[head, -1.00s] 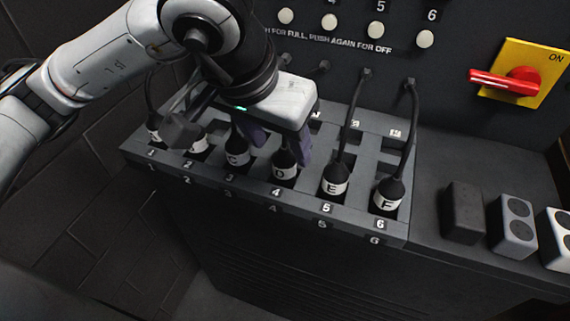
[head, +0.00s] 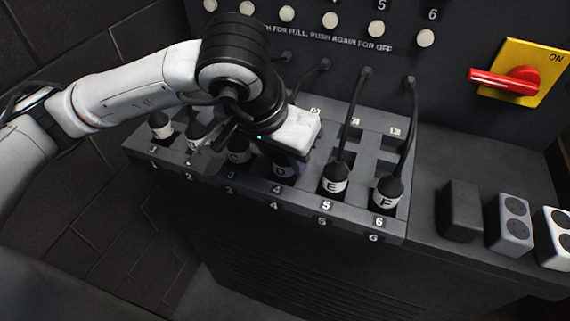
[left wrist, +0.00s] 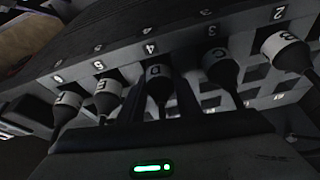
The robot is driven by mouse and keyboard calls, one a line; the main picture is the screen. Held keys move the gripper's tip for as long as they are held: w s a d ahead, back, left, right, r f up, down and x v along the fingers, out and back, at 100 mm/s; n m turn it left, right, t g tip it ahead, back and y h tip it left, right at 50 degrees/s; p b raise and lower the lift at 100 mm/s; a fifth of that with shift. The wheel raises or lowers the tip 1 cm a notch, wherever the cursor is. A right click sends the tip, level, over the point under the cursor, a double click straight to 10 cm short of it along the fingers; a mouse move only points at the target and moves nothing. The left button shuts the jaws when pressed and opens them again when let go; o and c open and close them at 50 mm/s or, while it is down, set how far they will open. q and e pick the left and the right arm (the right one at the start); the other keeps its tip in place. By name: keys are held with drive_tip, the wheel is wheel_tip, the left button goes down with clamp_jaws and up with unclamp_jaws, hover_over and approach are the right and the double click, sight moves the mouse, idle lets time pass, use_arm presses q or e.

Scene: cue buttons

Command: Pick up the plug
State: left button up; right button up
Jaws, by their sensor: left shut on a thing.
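A row of black plugs with white lettered bands sits in a grey slotted rack (head: 345,212). My left gripper (head: 284,160) is at the plug marked D (head: 281,171), in slot 4, and largely covers it. In the left wrist view, plug D (left wrist: 158,74) stands between the two dark fingers (left wrist: 160,95), which are shut on it. Plug D still appears to be in its slot; whether it is lifted at all cannot be told. My right gripper is in neither view.
Plug C (head: 238,152) is close on the left and plug E (head: 335,180) close on the right. Plug F (head: 388,193) has a cord rising to the panel. A red switch (head: 515,81) and grey socket blocks (head: 511,225) are at the right.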

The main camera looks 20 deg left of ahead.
use_arm(q)
wheel_tip(320, 180, up, 10)
drive_tip(key=shift+r+b, duration=0.1)
drive_tip(key=shift+b, duration=0.25)
idle(0.4)
wheel_tip(320, 180, up, 6)
drive_tip(key=p, duration=0.3)
drive_tip(key=shift+f, duration=0.2)
idle(0.6)
